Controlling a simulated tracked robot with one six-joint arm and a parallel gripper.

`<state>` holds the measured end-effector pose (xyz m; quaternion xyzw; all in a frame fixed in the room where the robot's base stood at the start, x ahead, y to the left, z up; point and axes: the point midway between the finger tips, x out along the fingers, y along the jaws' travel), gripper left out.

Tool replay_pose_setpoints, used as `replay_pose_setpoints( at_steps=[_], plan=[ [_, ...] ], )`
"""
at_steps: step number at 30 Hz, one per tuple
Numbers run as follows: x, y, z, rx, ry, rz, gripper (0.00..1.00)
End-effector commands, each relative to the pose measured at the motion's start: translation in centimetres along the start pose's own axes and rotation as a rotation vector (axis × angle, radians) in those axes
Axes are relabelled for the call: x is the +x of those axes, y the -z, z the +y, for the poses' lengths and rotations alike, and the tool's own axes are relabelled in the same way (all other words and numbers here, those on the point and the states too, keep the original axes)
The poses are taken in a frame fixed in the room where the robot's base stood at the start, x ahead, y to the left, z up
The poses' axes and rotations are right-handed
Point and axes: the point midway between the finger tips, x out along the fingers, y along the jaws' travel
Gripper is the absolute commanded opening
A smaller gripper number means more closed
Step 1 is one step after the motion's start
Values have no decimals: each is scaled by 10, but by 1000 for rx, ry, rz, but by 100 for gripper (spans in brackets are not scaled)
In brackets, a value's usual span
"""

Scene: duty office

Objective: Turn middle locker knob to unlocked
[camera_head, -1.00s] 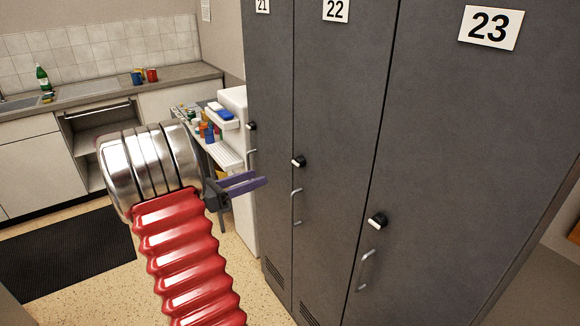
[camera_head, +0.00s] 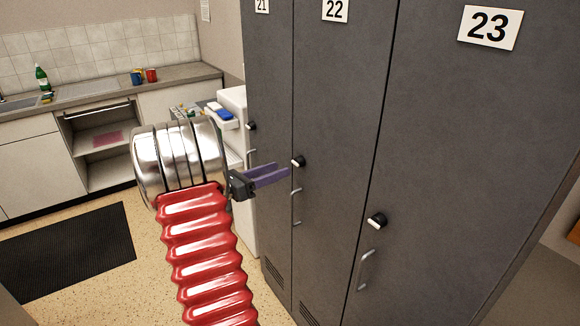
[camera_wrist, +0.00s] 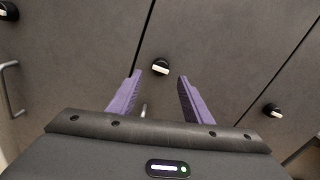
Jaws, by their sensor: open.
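The middle locker (camera_head: 335,130), labelled 22, is a tall dark grey door. Its knob (camera_head: 298,161) is black with a white bar and sits near the door's left edge. In the wrist view the middle knob (camera_wrist: 160,67) appears beyond and between the two fingertips, its white bar lying nearly level, slightly tilted. My gripper (camera_head: 289,173) has purple fingers and is open and empty. It points right at the lockers, just left of and slightly below the middle knob in the head view. The fingers (camera_wrist: 158,78) do not appear to touch the knob.
Locker 23 has its own knob (camera_head: 377,221) and handle (camera_head: 364,270) at right. Locker 21 has a knob (camera_head: 251,126). The middle locker's handle (camera_head: 296,206) is below its knob. A white fridge (camera_head: 232,105) and a counter (camera_head: 110,85) stand behind, left.

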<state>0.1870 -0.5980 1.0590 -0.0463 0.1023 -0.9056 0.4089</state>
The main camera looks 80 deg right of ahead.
Motion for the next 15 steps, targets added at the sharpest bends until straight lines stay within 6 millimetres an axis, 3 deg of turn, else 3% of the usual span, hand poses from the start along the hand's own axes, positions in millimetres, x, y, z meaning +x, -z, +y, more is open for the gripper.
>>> replay_pose_setpoints(
  at_steps=[9, 15],
  plan=[
    [47, 0, 0, 1, 1, 0, 45],
    [59, 0, 0, 1, 0, 0, 45]
  ],
)
